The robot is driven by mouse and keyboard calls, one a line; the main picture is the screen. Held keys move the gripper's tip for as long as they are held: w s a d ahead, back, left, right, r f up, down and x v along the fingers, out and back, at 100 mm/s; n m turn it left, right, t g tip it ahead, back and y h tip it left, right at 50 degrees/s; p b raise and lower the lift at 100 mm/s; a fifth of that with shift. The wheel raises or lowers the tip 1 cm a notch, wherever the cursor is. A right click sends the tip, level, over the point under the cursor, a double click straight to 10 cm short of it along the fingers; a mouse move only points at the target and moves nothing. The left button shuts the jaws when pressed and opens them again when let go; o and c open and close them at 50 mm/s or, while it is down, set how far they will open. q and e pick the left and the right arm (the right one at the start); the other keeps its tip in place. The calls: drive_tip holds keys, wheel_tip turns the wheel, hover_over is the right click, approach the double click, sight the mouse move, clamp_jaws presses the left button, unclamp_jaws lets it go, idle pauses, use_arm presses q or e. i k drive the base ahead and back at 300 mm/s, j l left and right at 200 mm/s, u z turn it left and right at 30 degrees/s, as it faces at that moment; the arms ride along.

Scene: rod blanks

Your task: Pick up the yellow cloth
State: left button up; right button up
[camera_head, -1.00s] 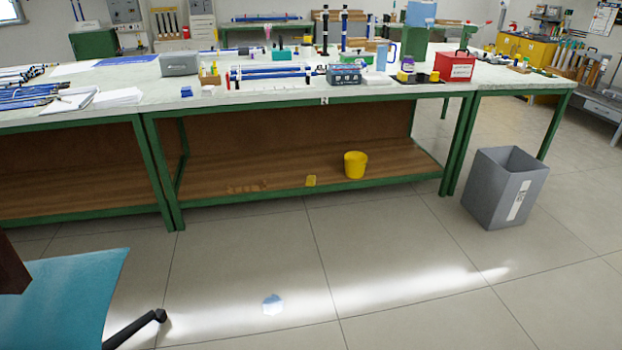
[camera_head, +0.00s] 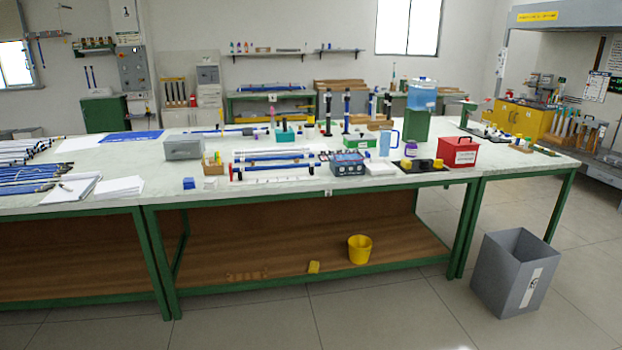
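A small yellow cloth (camera_head: 313,267) lies on the brown lower shelf of the workbench, close to the shelf's front edge. A yellow bucket (camera_head: 360,249) stands on the same shelf just to its right, apart from it. Neither of my grippers is in the head view.
The green-framed workbench (camera_head: 150,207) carries blue rods, papers, a grey box (camera_head: 183,147), a red box (camera_head: 458,152) and several small items. A grey bin (camera_head: 516,272) stands on the floor at the right. The floor in front of the shelf looks clear.

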sight(314, 266)
drive_tip(key=i+u, duration=0.1)
drive_tip(key=i, duration=1.65)
